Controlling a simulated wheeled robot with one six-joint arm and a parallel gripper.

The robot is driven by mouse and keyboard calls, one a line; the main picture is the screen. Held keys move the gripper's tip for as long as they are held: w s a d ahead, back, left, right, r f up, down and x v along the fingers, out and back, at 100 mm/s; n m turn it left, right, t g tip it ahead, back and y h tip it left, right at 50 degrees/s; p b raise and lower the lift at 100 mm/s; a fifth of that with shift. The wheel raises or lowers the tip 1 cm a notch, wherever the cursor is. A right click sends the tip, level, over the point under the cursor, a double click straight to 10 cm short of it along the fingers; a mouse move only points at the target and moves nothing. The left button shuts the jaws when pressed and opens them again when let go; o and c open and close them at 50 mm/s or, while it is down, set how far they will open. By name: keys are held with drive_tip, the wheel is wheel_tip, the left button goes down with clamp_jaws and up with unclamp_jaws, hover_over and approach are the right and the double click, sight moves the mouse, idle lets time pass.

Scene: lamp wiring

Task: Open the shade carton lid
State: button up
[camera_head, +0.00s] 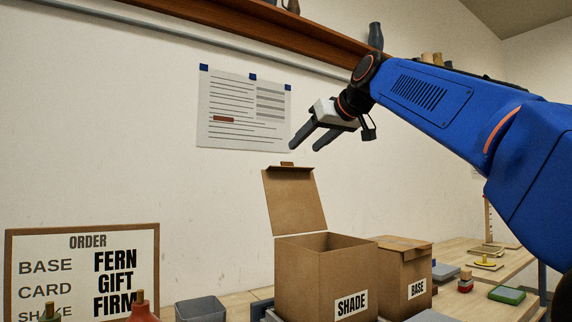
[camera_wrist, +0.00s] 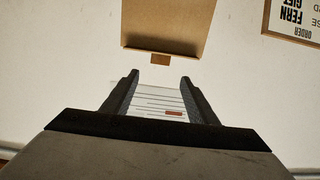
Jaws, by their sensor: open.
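The shade carton (camera_head: 310,289) is a brown box with a "SHADE" label, standing on the bench. Its lid (camera_head: 295,203) stands up at the back, tilted slightly backward, with a small tab (camera_head: 287,164) on its top edge. The carton's mouth is uncovered; its bottom is hidden by the walls. My gripper (camera_head: 306,147) is open and empty, above the lid and apart from it. In the wrist view the open fingers (camera_wrist: 160,92) point toward the lid (camera_wrist: 167,28) and its tab (camera_wrist: 160,59), with a gap between.
A closed "BASE" carton (camera_head: 404,272) stands right of the shade carton. An order board (camera_head: 82,270), a grey bin (camera_head: 201,309) and a red object (camera_head: 141,309) are at left. A paper sheet (camera_head: 243,110) hangs on the wall behind my gripper. A shelf (camera_head: 250,32) runs above.

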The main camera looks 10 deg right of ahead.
sight(288, 163)
drive_tip(key=x, duration=1.2)
drive_tip(key=shift+w, duration=0.1)
drive_tip(key=shift+c, duration=0.3)
clamp_jaws()
drive_tip(key=shift+f+v, duration=0.1)
drive_tip(key=shift+v, duration=0.75)
drive_tip(key=shift+f+v, duration=0.15)
drive_tip(key=shift+v, duration=0.65)
drive_tip(key=shift+o, duration=0.3)
unclamp_jaws()
drive_tip(key=v, duration=1.7)
drive_tip(key=shift+s, duration=0.25)
drive_tip(key=shift+r, duration=0.1)
